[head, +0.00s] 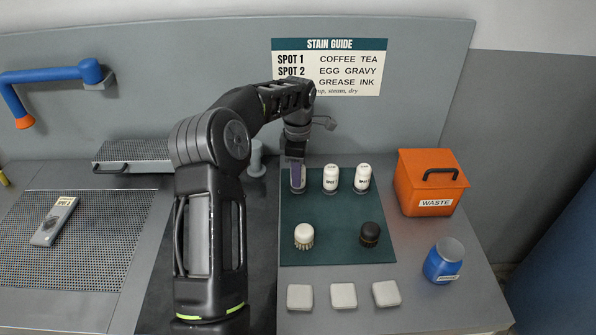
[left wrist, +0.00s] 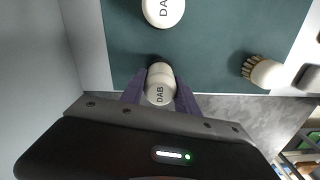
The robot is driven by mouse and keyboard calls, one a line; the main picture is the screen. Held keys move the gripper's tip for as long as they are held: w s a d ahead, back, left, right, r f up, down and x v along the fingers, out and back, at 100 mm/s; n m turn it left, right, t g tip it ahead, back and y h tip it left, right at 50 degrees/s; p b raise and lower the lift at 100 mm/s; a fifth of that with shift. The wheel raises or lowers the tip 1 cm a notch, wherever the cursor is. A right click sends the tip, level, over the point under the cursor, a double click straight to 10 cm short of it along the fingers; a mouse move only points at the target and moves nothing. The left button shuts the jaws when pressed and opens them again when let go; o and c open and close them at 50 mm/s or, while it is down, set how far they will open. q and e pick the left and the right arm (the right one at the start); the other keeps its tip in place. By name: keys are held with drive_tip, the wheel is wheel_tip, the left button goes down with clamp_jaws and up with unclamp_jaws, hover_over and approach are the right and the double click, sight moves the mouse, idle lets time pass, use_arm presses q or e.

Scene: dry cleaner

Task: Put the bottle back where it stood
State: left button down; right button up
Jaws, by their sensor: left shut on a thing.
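My left gripper (head: 296,174) is at the back left corner of the dark green mat (head: 335,215). Its purple fingers are shut on a white bottle, mostly hidden behind them in the head view. My right gripper is not in view.
A pale brush (head: 304,236) and a dark brush (head: 370,234) stand on the mat's front part. Several pale pads (head: 343,296) lie in front. An orange waste bin (head: 431,185) and a blue jar (head: 443,261) stand right. A stain guide sign (head: 330,67) hangs behind.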

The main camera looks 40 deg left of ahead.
use_arm(q)
drive_tip(key=shift+f, duration=0.2)
drive_tip(key=shift+f, duration=0.2)
drive_tip(key=c, duration=0.9)
unclamp_jaws()
drive_tip(key=shift+r, duration=0.15)
